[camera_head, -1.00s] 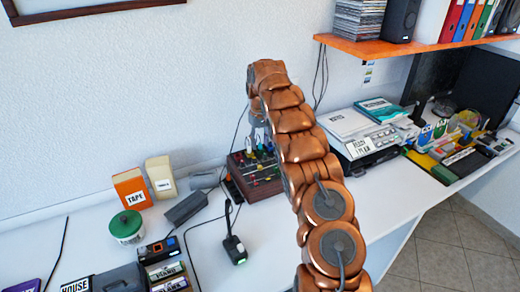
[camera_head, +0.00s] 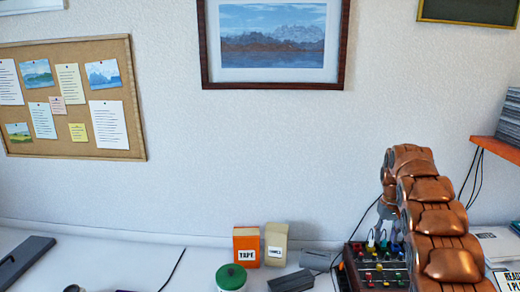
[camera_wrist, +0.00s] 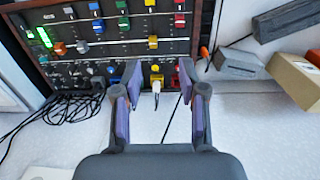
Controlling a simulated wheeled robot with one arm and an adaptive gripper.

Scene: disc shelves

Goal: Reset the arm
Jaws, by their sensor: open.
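My gripper (camera_wrist: 158,98) is open in the wrist view, its two purple-padded fingers spread apart. Between and beyond the fingertips is the mixer panel (camera_wrist: 115,35) with coloured knobs, and a white plug with a cable shows between the fingers. I cannot tell whether the fingers touch anything; nothing appears pinched.
An orange tape box (camera_head: 246,247), a cream box (camera_head: 276,244) and a green-lidded tub (camera_head: 231,278) stand left of the mixer. An orange shelf (camera_head: 496,148) juts out at the right. A cork board (camera_head: 75,98) and a framed picture (camera_head: 272,45) hang on the wall.

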